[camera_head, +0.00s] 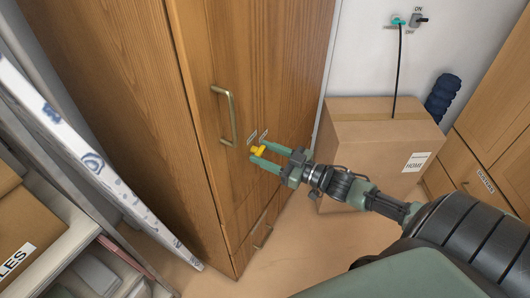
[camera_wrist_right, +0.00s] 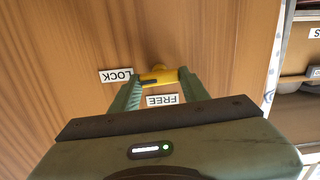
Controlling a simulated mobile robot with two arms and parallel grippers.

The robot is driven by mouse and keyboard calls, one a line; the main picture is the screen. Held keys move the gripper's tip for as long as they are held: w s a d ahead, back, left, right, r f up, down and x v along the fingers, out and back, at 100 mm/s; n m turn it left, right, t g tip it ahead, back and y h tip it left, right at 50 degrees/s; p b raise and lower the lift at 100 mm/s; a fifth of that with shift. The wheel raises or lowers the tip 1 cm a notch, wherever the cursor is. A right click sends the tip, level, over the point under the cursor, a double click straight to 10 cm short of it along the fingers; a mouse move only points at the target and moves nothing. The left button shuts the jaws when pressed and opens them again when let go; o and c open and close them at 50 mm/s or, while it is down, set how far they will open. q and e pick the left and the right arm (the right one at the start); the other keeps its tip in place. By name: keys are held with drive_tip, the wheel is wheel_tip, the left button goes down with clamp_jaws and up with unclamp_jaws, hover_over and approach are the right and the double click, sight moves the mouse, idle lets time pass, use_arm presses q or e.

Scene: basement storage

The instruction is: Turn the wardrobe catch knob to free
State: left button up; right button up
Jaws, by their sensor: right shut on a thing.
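The yellow catch knob (camera_head: 257,150) sits on the wooden wardrobe door (camera_head: 255,60), right of and below the brass handle. It also shows in the right wrist view (camera_wrist_right: 161,76), with a dark mark on its left part, toward the LOCK label (camera_wrist_right: 116,75). The FREE label (camera_wrist_right: 162,99) lies nearer the gripper, below the knob in that view. My right gripper (camera_head: 257,154) is shut on the knob, one finger on each side; in the right wrist view (camera_wrist_right: 160,84) the fingers hide the knob's ends. My left gripper is not in view.
The brass handle (camera_head: 225,115) is close to the knob on the door. A cardboard box marked HOME (camera_head: 375,145) stands right of the wardrobe. A patterned board (camera_head: 100,165) leans at left beside shelves (camera_head: 75,225). Bare floor (camera_head: 290,262) lies below the wardrobe.

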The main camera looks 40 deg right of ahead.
drive_tip(key=n, duration=0.3)
drive_tip(key=shift+n+p, duration=0.4)
drive_tip(key=n, duration=0.4)
drive_tip(key=shift+s+a+f+n, duration=0.1)
drive_tip(key=shift+a+n, duration=0.05)
drive_tip(key=shift+n, duration=0.15)
drive_tip(key=n, duration=0.3)
drive_tip(key=shift+f+n, duration=0.1)
drive_tip(key=shift+n, duration=0.2)
drive_tip(key=shift+n+b, duration=0.8)
drive_tip(key=shift+n, duration=1.8)
drive_tip(key=o, duration=1.4)
drive_tip(key=shift+c, duration=0.2)
drive_tip(key=b+v, duration=0.1)
drive_tip(key=v, duration=0.6)
drive_tip(key=shift+s, duration=0.4)
